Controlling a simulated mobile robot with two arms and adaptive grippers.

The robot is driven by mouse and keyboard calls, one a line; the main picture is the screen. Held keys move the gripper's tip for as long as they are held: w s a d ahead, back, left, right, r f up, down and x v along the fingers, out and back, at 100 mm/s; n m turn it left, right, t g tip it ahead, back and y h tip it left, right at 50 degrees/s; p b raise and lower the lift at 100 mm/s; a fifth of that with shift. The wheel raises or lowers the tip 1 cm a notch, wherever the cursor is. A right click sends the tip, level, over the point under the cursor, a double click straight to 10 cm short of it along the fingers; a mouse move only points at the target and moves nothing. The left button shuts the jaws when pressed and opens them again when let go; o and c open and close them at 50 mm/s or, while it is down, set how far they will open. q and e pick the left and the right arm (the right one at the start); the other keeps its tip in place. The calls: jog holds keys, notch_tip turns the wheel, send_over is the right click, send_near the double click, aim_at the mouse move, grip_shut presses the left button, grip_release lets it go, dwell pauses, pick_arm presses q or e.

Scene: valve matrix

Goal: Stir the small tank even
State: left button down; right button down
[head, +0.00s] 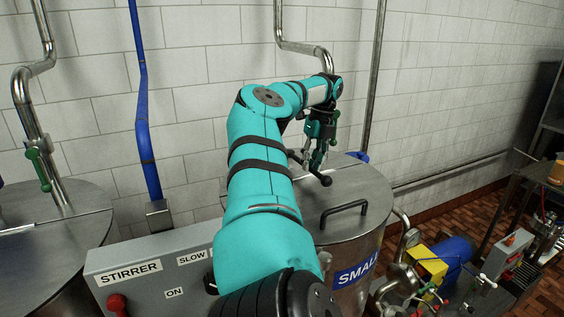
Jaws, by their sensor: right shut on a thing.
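The small tank (356,216) is a steel drum with a "SMALL" label, right of centre; its lid looks closed. My right arm reaches across it, with my right gripper (322,172) low over the back of the lid, by the pipe (312,50). The gripper is shut on what looks like the pipe's valve handle; gripper and arm mostly hide it. The grey stirrer box (130,262) stands front left with a red knob (117,303) and SLOW and ON labels; my arm covers its right part. My left gripper is out of view.
A second steel tank (60,225) stands at the left, with a green-handled valve (38,165) on its pipe. A blue pipe (144,110) runs down the wall. A blue and yellow pump (445,258) and a dark rack stand at the right.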

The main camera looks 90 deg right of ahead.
jog(key=c, duration=1.6)
grip_release()
jog(key=shift+w+d+r, duration=0.1)
jog(key=shift+d+r, duration=0.05)
jog(key=shift+r, duration=0.1)
jog(key=o, duration=0.3)
jog(key=shift+f, duration=0.15)
jog(key=shift+s+d+r, duration=0.15)
jog(key=shift+s+r, duration=0.1)
jog(key=shift+r, duration=1)
jog(key=shift+s+d+r, duration=0.1)
jog(key=shift+s+r, duration=0.15)
jog(key=shift+r, duration=0.95)
jog(key=shift+s+d+r, duration=0.15)
jog(key=shift+s+r, duration=0.1)
jog(key=shift+r, duration=1)
